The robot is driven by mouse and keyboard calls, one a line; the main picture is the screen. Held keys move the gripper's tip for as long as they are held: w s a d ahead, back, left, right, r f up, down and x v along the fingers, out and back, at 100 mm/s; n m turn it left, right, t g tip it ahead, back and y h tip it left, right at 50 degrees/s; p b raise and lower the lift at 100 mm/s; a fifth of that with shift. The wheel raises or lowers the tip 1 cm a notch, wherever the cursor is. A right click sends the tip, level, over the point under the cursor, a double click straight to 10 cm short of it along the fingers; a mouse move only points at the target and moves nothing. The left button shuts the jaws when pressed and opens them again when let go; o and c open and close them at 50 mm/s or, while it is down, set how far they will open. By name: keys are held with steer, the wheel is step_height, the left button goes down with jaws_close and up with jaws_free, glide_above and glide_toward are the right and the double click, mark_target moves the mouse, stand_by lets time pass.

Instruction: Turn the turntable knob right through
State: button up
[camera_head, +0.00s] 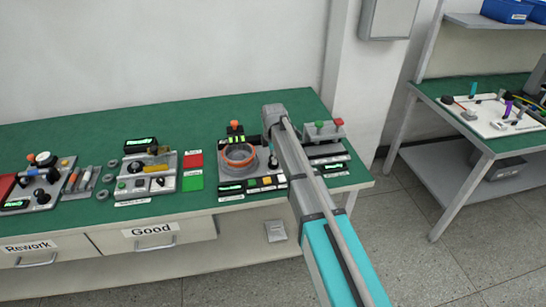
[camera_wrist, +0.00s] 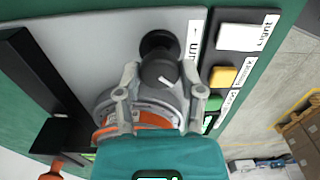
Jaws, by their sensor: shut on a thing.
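In the wrist view, my gripper (camera_wrist: 166,82) has its two grey fingers on either side of a dark grey knob (camera_wrist: 164,72) with a short white mark on top. It is shut on this knob. A round black part (camera_wrist: 160,44) shows just beyond the knob. The turntable with its orange ring (camera_wrist: 150,119) lies partly behind my gripper. In the head view, the turntable's orange ring (camera_head: 239,155) sits on a grey station on the green bench, left of my arm. My fingertips and the knob cannot be made out clearly there.
Buttons line the station, with a yellow one (camera_wrist: 223,76) and a white one (camera_wrist: 242,37) close to my gripper. An orange-topped part (camera_head: 234,125) stands behind the ring. Other fixtures (camera_head: 148,175) stand left.

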steer(key=m, duration=1.1)
steer(key=shift+s, duration=0.1)
steer(key=m, duration=0.3)
steer(key=shift+m, duration=0.3)
steer(key=m, duration=0.3)
steer(key=shift+m, duration=0.3)
steer(key=m, duration=0.3)
steer(key=shift+m, duration=0.4)
steer(key=m, duration=0.3)
steer(key=shift+m, duration=2.2)
